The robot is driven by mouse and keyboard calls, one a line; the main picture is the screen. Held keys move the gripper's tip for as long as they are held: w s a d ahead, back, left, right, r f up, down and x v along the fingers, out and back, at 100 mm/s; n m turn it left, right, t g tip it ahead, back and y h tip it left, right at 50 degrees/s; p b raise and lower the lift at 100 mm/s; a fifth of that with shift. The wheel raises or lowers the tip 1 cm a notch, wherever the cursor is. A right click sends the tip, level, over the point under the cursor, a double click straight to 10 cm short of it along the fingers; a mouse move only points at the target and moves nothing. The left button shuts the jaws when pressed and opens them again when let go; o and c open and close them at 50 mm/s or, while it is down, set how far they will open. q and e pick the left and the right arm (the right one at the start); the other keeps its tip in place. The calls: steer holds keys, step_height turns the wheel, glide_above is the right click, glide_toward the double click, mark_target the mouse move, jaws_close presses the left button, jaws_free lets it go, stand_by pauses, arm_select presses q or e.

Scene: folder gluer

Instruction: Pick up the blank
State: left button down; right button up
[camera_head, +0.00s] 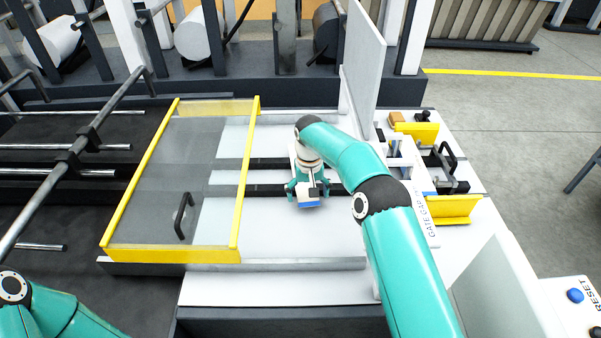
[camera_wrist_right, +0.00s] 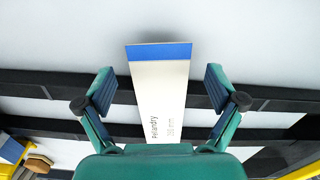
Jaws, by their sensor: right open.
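The blank (camera_wrist_right: 158,95) is a pale flat piece with a blue band across its far end and small dark print. In the head view its blue and white end (camera_head: 309,203) shows on the white machine bed, under my right gripper (camera_head: 306,190). My right gripper is open. In the wrist view its two fingers stand on either side of the blank, with a gap on each side. The near end of the blank is hidden by the gripper's body. My left gripper is out of view; only part of that arm shows at the lower left.
A yellow-framed guard (camera_head: 240,190) with a dark handle (camera_head: 183,215) covers the bed at left. An upright white panel (camera_head: 365,60) stands behind. Yellow brackets (camera_head: 453,208) and a dark clamp handle (camera_head: 445,160) sit at right. Dark strips (camera_head: 262,190) cross the bed.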

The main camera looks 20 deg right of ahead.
steer(key=shift+f, duration=0.15)
steer(key=c, duration=0.8)
steer(key=shift+c, duration=0.2)
